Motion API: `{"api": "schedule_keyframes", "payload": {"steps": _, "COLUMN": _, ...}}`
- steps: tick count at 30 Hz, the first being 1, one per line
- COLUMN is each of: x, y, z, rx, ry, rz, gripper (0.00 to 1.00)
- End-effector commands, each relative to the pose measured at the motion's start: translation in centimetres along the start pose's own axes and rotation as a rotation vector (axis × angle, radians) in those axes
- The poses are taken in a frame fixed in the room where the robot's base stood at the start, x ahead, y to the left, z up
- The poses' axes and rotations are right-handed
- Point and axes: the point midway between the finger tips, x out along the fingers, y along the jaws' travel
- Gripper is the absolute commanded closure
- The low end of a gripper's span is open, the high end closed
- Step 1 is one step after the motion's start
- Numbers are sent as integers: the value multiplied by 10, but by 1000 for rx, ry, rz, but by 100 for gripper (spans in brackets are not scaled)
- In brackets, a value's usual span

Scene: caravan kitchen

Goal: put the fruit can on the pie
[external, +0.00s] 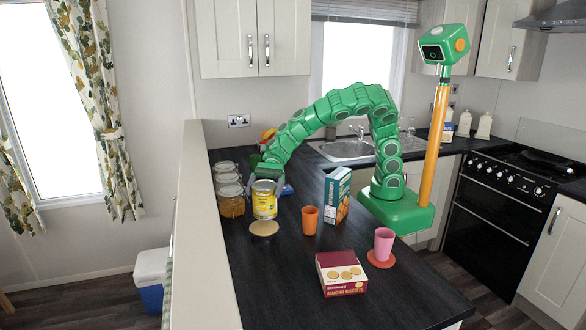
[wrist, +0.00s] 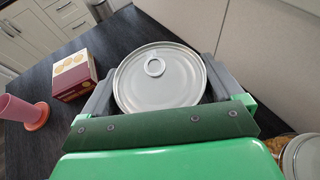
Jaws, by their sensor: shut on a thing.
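The fruit can (external: 264,204) is a yellow-labelled tin with a silver top, upright near the left side of the dark counter. My gripper (external: 266,182) is around its upper part from above, shut on it. In the wrist view the can's ring-pull lid (wrist: 160,88) sits between the two grey fingers (wrist: 158,84). A flat, round tan disc (external: 264,229), which looks like the pie, lies on the counter just in front of the can. I cannot tell whether the can's bottom touches the counter or hangs slightly above it. The disc is hidden in the wrist view.
Several glass jars (external: 231,204) stand close left of the can by the low wall. An orange cup (external: 309,216) and a teal box (external: 337,196) stand to the right. A biscuit box (external: 341,274) and a pink cup (external: 383,243) on a red coaster are nearer the front.

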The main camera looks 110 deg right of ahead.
Motion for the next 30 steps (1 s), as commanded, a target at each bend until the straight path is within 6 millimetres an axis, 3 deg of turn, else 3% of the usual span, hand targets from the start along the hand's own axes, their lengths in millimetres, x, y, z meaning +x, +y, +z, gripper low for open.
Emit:
{"api": "schedule_keyframes", "payload": {"steps": 10, "x": 10, "y": -5, "z": -7, "rx": 1, "ry": -2, "rz": 3, "gripper": 66}}
{"api": "schedule_keyframes", "payload": {"steps": 20, "x": 20, "y": -5, "z": -33, "rx": 1, "ry": 0, "rz": 0, "gripper": 66}}
{"api": "schedule_keyframes", "payload": {"steps": 30, "x": 21, "y": -6, "z": -35, "rx": 0, "ry": 0, "rz": 0, "gripper": 66}}
